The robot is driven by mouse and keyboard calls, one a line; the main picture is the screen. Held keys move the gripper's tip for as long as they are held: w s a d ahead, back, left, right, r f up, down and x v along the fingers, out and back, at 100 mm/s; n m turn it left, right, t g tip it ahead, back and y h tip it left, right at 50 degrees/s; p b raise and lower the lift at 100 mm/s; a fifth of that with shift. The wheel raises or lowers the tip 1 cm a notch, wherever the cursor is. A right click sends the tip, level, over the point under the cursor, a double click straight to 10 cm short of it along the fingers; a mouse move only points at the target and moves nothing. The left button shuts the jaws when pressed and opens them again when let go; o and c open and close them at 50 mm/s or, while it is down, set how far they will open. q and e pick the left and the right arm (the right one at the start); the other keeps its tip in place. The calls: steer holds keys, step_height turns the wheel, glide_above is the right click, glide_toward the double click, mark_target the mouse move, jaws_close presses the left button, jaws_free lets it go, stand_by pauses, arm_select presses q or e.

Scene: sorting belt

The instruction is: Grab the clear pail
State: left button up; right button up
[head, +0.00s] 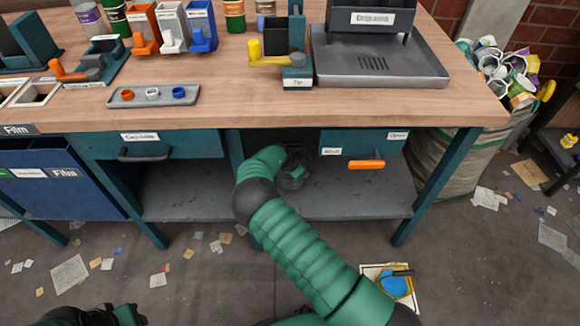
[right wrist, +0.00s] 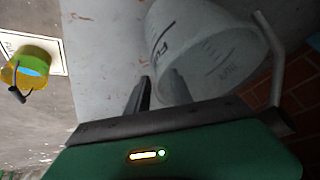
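The clear pail (right wrist: 205,45) is translucent, with dark print and measuring marks and a grey bar-like handle at its right. It fills the upper middle of the right wrist view. In the head view the clear pail (head: 293,178) shows only partly, on the shelf under the bench beside my right forearm. My right gripper (right wrist: 157,80) is at the pail's near edge. Its two fingers stand apart; one is outside the pail and the other looks fainter, overlapping its wall. I see no firm grip. My left gripper (head: 93,315) shows only partly at the bottom left; its fingers are unclear.
The grey lower shelf (head: 190,195) has bare room left of my arm. Drawers (head: 362,143) and the bench top (head: 235,100) are above. A yellow pail with blue inside (head: 396,284) stands on the floor, near scattered papers. A full waste sack (head: 460,150) stands right.

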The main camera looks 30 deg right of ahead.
jaws_close()
stand_by(1.2)
